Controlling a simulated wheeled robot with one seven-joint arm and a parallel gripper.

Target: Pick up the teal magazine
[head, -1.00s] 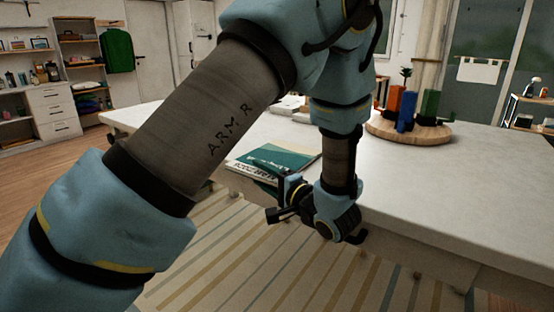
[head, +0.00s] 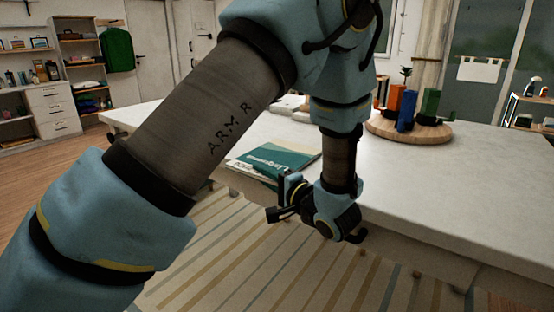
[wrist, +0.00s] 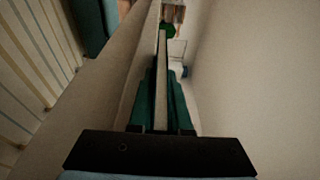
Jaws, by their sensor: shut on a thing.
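The teal magazine (head: 298,157) has a teal cover with a pale lettered band. In the head view it is at the near edge of the white table, left of my forearm, partly hidden by my arm. My gripper (head: 284,184) is at its near edge and shut on it; the fingertips are hard to make out there. In the wrist view the magazine (wrist: 161,85) shows edge-on as a pale strip running between the two fingers of my gripper (wrist: 160,112). I cannot tell whether it is clear of the tabletop.
The white table (head: 450,185) extends to the right and back, with wide bare room. A round wooden board (head: 376,130) with orange, blue and green objects stands at the back. Pale flat items (head: 289,104) lie behind my arm. A striped rug (head: 230,265) covers the floor.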

